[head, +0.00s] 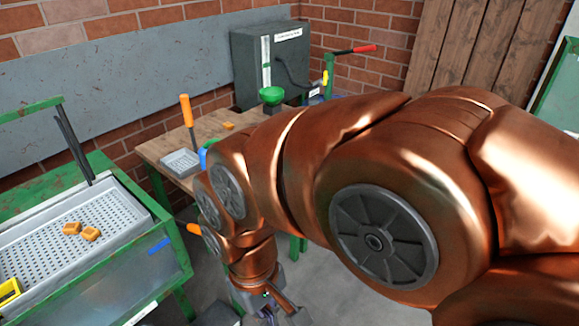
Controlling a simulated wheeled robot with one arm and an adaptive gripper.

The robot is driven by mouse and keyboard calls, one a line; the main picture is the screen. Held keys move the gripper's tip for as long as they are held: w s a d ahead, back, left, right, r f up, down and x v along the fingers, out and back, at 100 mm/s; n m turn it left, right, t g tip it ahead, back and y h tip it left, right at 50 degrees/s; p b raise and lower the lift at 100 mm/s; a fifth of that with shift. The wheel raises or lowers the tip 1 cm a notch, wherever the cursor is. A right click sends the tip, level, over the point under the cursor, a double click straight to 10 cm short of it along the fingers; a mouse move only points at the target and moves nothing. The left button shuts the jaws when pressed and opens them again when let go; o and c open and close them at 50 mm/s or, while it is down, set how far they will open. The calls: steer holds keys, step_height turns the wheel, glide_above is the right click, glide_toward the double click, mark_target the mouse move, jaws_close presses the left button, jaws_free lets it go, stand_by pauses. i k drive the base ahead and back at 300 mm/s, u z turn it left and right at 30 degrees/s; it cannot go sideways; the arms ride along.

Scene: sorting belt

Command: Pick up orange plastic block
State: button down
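Two small orange blocks lie close together on the grey perforated tray at the left in the head view: one orange block (71,228) and a second orange block (90,234). Another small orange piece (229,125) lies on the wooden table further back. My copper-coloured arm fills the right and middle of the view. My gripper (272,316) is at the bottom edge, to the right of the tray and apart from the blocks. It is mostly cut off by the frame, so its fingers and anything in them do not show clearly.
The perforated tray (45,243) sits in a green metal frame (108,285) with raised edges. A yellow object (9,290) is at its left end. The wooden table (165,147) holds a grey bin (180,163) and an orange upright handle (186,110). Grey floor shows between them.

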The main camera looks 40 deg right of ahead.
mark_target(89, 233)
steer(key=z, duration=0.95)
steer(key=i, duration=0.65)
steer(key=u, duration=0.15)
steer(key=k, duration=1.25)
steer(key=u, duration=0.8)
steer(key=i, duration=0.8)
steer(key=u, duration=1.15)
steer(key=i, duration=0.3)
steer(key=u, duration=0.3)
